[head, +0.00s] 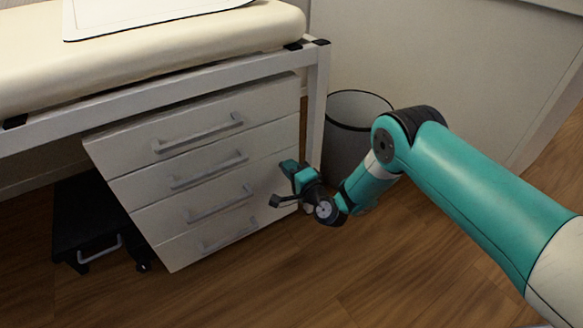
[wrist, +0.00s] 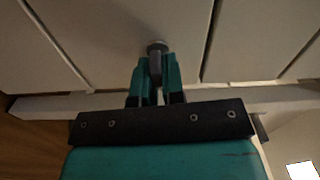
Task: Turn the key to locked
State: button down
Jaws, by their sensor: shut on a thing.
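The small grey metal key (wrist: 157,48) shows in the wrist view, at the pale front of the drawer cabinet. Its rounded end stands out between the two teal fingers of my gripper (wrist: 156,73). The fingers are shut on it, one on each side, and cover part of it. I cannot tell which way the key is turned, and no lock marking is legible. In the head view my gripper (head: 289,168) is at the right part of the cabinet front (head: 190,182), and the key cannot be made out there.
The cabinet has several drawers with grey bar handles (head: 205,170). It stands under a padded couch (head: 150,58) with a pale frame leg (head: 317,100). A grey bin (head: 345,140) is behind my arm. A black step (head: 95,225) lies left. The wooden floor (head: 300,280) in front is clear.

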jog(key=shift+w+d+m, duration=0.1)
jog(key=shift+m, duration=0.6)
jog(key=c, duration=1.2)
grip_release()
jog(key=shift+p+v, duration=8.7)
jog(key=shift+p, duration=2.75)
